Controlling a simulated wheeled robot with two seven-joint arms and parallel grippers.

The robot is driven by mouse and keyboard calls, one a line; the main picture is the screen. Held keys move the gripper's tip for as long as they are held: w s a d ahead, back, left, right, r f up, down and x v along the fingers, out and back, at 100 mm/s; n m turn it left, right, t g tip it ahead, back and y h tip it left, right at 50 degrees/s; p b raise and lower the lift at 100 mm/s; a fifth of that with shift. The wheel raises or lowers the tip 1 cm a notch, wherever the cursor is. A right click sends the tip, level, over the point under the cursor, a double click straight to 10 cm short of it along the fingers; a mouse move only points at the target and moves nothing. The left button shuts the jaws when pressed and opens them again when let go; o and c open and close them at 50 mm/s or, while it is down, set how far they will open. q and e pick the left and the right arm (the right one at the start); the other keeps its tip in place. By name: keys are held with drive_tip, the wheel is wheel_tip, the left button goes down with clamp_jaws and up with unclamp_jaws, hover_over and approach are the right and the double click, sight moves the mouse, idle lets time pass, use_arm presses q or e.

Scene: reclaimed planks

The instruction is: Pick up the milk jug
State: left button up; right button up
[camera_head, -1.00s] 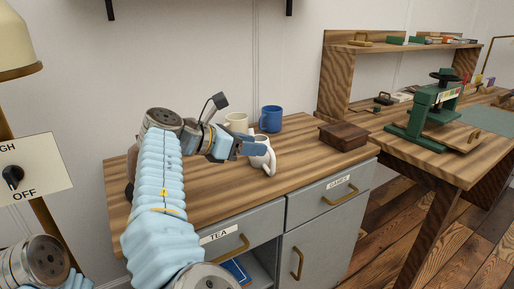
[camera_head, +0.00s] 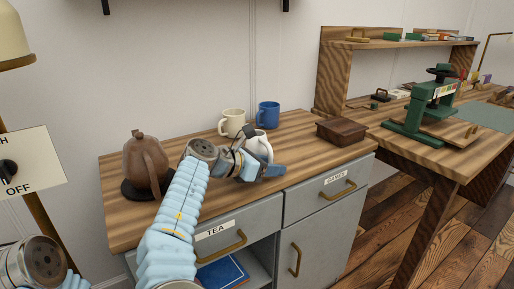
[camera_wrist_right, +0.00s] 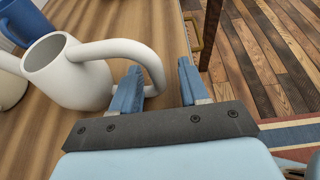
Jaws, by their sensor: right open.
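The milk jug, a small white jug (camera_head: 261,144) with a large looped handle, stands on the wooden counter, partly hidden behind my right gripper (camera_head: 271,172). In the right wrist view the jug (camera_wrist_right: 75,80) is at upper left, its open mouth showing and its handle reaching right. My right gripper (camera_wrist_right: 158,85) is open, and the outer part of the handle lies between its two blue fingers. I cannot tell whether a finger touches it. My left gripper is not in view.
A cream mug (camera_head: 232,123) and a blue mug (camera_head: 268,116) stand behind the jug. A brown kettle (camera_head: 143,163) sits on a dark base at left. A wooden box (camera_head: 342,130) is at right. The counter's front edge is close to my right gripper.

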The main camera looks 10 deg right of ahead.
sight(269, 153)
drive_tip(key=shift+c, duration=0.2)
clamp_jaws()
drive_tip(key=shift+r, duration=0.1)
drive_tip(key=shift+r, duration=0.15)
drive_tip(key=r, duration=0.3)
drive_tip(key=shift+s+a+r, duration=0.1)
drive_tip(key=shift+s+r, duration=0.1)
drive_tip(key=s+a+r, duration=0.2)
drive_tip(key=s+r, duration=0.2)
drive_tip(key=s, duration=0.2)
drive_tip(key=s+a+r, duration=0.2)
drive_tip(key=s+r, duration=0.3)
drive_tip(key=s, duration=0.2)
drive_tip(key=shift+a, duration=0.25)
